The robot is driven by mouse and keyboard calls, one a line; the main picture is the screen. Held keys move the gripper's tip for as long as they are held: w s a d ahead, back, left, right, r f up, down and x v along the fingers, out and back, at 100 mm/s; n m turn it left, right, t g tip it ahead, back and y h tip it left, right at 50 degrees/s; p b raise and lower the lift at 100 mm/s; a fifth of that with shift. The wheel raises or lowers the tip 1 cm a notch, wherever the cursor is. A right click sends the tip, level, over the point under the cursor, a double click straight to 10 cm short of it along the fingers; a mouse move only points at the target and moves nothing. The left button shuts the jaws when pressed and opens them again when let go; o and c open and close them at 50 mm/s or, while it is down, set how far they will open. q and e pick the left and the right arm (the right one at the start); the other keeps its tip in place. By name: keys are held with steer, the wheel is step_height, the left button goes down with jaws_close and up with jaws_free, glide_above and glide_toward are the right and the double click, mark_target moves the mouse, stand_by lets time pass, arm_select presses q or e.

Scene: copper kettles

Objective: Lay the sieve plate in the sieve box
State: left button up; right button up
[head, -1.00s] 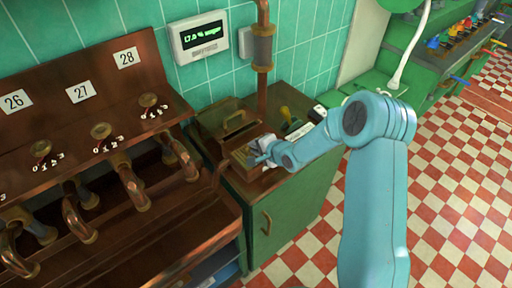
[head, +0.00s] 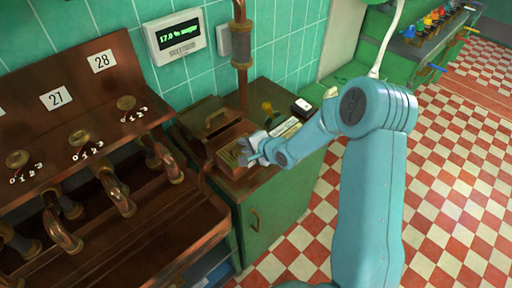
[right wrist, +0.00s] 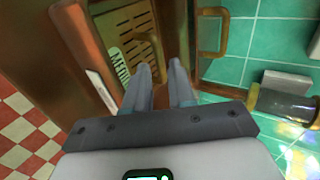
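The sieve plate (head: 230,154) is a yellowish slotted plate at the copper sieve box (head: 236,185) on the green cabinet. In the right wrist view the plate (right wrist: 125,38) shows rows of slots and lettering, framed by the box's copper walls (right wrist: 78,30). I cannot tell whether it lies flat on the bottom. My right gripper (head: 246,150) is at the box's right side. In the right wrist view its two fingers (right wrist: 160,68) are apart, with a small copper loop (right wrist: 150,45) just beyond the tips. My left gripper is not in view.
A copper lid-like panel with a handle (head: 215,119) is behind the box. A copper pipe (head: 240,62) rises behind it. A yellow-handled tool (head: 269,110) and small white items (head: 301,106) occupy the cabinet top. The copper kettle bench (head: 165,225) stands close on the left.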

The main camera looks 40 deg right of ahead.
steer(key=v, duration=0.8)
steer(key=shift+s, duration=0.2)
steer(key=shift+r, duration=0.1)
